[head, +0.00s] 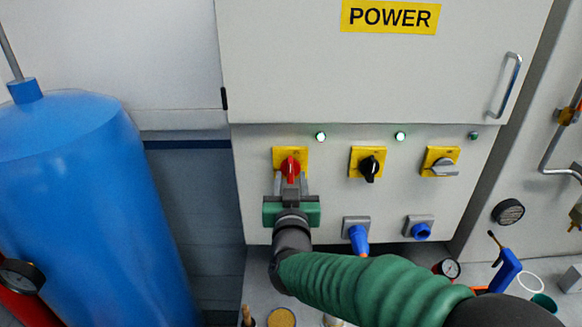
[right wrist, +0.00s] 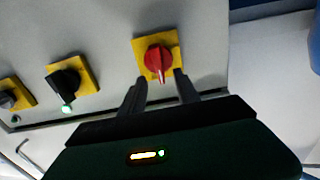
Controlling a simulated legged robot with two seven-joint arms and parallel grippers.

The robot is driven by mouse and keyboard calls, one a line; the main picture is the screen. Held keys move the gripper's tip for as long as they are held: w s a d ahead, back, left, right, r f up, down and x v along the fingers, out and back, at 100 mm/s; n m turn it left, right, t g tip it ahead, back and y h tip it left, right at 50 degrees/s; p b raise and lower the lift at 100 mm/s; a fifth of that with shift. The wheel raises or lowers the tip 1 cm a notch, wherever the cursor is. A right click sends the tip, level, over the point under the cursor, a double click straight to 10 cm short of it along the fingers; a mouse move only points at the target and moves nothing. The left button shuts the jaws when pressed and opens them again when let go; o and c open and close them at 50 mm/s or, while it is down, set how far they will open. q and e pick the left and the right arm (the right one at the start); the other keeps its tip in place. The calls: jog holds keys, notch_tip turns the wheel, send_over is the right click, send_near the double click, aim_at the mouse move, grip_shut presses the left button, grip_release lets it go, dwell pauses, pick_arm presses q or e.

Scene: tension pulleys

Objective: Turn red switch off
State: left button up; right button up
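The red switch (head: 290,166) is a rotary knob on a yellow square plate, at the left of a row of switches on the grey power cabinet. It also shows in the right wrist view (right wrist: 158,60), near the top middle. My right gripper (head: 291,180) is just below the knob in the head view, its fingers pointing at it. Whether a finger touches the knob I cannot tell. My left gripper is not in view.
A black switch (head: 369,166) and a grey switch (head: 442,164) sit to the right on yellow plates. Blue plug sockets (head: 358,234) are below them. A blue tank (head: 90,190) stands at the left. Small lamps glow above the row.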

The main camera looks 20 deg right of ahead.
aim_at(289, 169)
jog(key=x, duration=0.3)
jog(key=shift+w+d+r, duration=0.1)
jog(key=shift+d+r, duration=0.05)
jog(key=shift+r, duration=0.05)
jog(key=shift+d, duration=0.15)
jog(key=shift+c, duration=0.9)
jog(key=shift+w+f, duration=0.1)
jog(key=c, duration=0.5)
jog(key=shift+a, duration=0.35)
grip_shut()
